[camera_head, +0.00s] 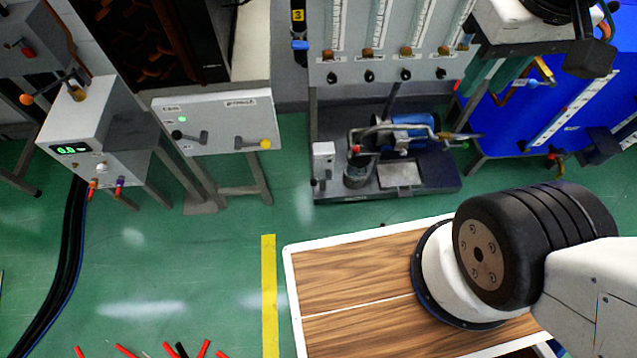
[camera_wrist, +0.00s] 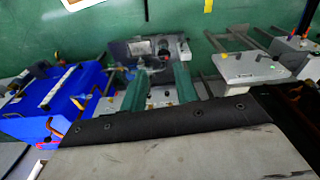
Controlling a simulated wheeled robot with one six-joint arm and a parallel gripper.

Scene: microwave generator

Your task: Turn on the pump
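The pump (camera_head: 408,133) has a blue motor and metal pipes and sits on a dark base on the floor. A small white box (camera_head: 323,158) stands at the base's left end; its markings are unreadable. Left of it is a white control panel (camera_head: 215,112) with a green light and two levers, one black-knobbed, one yellow-knobbed. In the wrist view the pump's base (camera_wrist: 148,48) is at top centre and the panel (camera_wrist: 250,67) at right. My gripper (camera_wrist: 161,85) shows there as two greenish fingers, apart and empty, above the lower edge.
A flowmeter board (camera_head: 390,70) with several knobs stands behind the pump. A blue tank (camera_head: 560,105) is at right. A grey box (camera_head: 90,140) with a green display and hoses is at left. The green floor (camera_head: 200,240) is mostly clear; red sticks lie near its front.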

